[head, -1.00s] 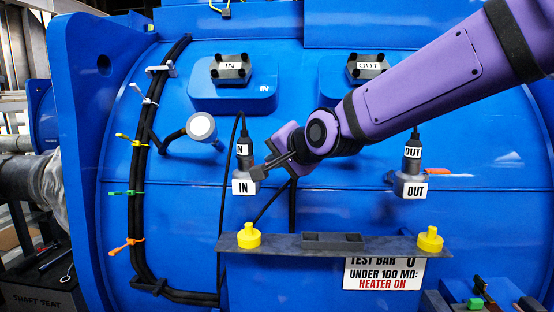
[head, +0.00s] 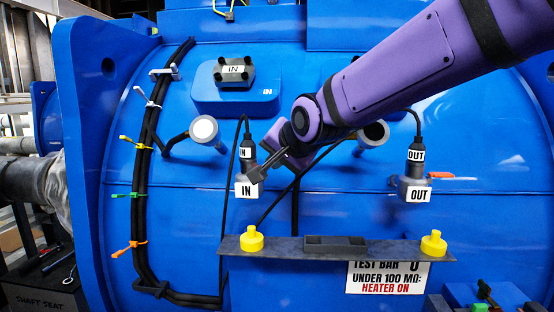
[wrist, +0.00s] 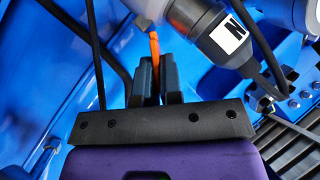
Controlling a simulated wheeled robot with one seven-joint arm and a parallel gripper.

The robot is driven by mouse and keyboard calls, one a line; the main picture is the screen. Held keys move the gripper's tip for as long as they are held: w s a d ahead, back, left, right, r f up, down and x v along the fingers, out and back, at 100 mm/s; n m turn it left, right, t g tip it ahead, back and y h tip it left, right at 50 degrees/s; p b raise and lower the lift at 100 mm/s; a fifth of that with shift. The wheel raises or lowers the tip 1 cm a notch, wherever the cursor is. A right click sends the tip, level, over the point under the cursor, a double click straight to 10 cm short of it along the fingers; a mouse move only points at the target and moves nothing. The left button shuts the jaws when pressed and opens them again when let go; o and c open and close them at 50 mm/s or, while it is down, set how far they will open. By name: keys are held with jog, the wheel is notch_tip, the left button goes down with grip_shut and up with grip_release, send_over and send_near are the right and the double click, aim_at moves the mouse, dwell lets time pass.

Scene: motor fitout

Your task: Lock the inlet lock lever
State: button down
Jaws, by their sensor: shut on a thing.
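The inlet connector, a grey plug (head: 247,152) marked IN, stands in a grey socket with a white IN label (head: 246,190) on the blue motor housing. Its orange lock lever (wrist: 154,45) shows in the wrist view beside the grey plug (wrist: 222,38). My gripper (wrist: 157,75) is shut on the lever, whose near end lies between the two dark fingers. In the head view my gripper (head: 256,174) is just right of the inlet socket and hides the lever there.
The OUT plug (head: 415,152) stands to the right, with its orange lever (head: 440,177) pointing right. A dark shelf (head: 300,249) with yellow caps (head: 252,239) juts out below. Black cables (head: 296,205) hang close behind my gripper.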

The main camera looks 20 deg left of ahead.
jog(key=shift+s+a+r+n+h, duration=0.15)
jog(key=shift+a+n+h, duration=0.25)
jog(key=shift+h, duration=0.4)
jog(key=shift+a+r+n+h, duration=0.1)
jog(key=shift+a+n+h, duration=0.1)
jog(key=shift+n+h, duration=0.45)
dwell(0.3)
jog(key=c, duration=1.3)
grip_release()
jog(key=shift+r, duration=0.1)
jog(key=shift+m, duration=0.25)
